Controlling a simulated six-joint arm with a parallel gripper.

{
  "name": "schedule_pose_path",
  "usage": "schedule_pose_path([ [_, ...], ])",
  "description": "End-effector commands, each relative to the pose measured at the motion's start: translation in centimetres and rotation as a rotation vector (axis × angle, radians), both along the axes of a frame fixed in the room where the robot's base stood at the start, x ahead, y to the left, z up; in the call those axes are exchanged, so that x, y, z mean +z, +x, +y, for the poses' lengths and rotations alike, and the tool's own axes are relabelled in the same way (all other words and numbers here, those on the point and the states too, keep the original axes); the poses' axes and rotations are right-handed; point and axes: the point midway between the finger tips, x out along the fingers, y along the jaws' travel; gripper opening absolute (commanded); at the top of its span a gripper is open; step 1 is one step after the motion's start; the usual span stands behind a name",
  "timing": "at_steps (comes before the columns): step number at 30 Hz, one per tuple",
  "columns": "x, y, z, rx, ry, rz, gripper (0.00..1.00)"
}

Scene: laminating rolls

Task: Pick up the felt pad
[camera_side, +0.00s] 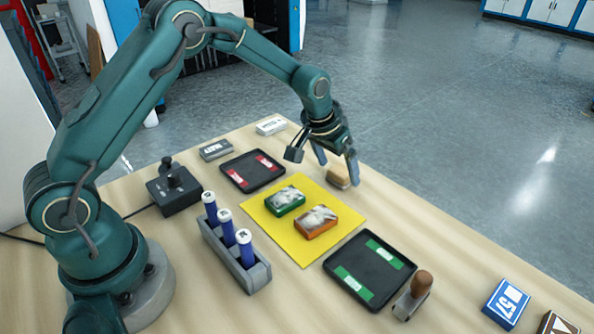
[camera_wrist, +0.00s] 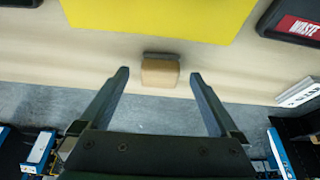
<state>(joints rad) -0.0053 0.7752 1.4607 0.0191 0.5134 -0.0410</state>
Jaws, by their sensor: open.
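The felt pad (camera_side: 336,179) looks like a small tan block and lies on the table beyond the yellow mat, partly hidden by my gripper. In the wrist view the felt pad (camera_wrist: 160,75) shows a tan body with a dark grey strip along its mat-side edge. My gripper (camera_side: 338,172) is open above it, fingers pointing down. In the wrist view my gripper (camera_wrist: 159,73) has one finger to each side of the pad, with a gap on both sides. I cannot tell how high the fingertips are above the table.
The yellow mat (camera_side: 327,247) bears a green-edged and an orange-edged block. A red-labelled black tray (camera_side: 252,183) and a green-labelled black tray (camera_side: 393,291) flank it. A grey rack (camera_side: 240,273) holds blue-and-white rolls. A wooden-handled tool (camera_side: 412,296) stands in front. The table's far edge is near the pad.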

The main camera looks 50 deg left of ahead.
Motion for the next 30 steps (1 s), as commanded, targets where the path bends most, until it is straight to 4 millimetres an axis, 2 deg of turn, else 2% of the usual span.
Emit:
schedule_pose_path([
  [5,-1.3,0.6,0.0,0.0,0.0,0.0,0.97],
  [14,-1.6,0.7,0.0,0.0,-0.001,-0.002,0.97],
  [15,-1.6,0.7,0.0,0.0,-0.001,-0.002,0.94],
  [17,-1.6,0.7,0.0,0.0,-0.001,-0.002,0.71],
  [18,-1.6,0.7,0.0,0.0,-0.001,-0.002,0.55],
  [22,-1.6,0.7,0.0,0.0,-0.001,-0.002,0.06],
  [30,-1.4,0.7,0.0,0.0,-0.001,-0.003,0.06],
])
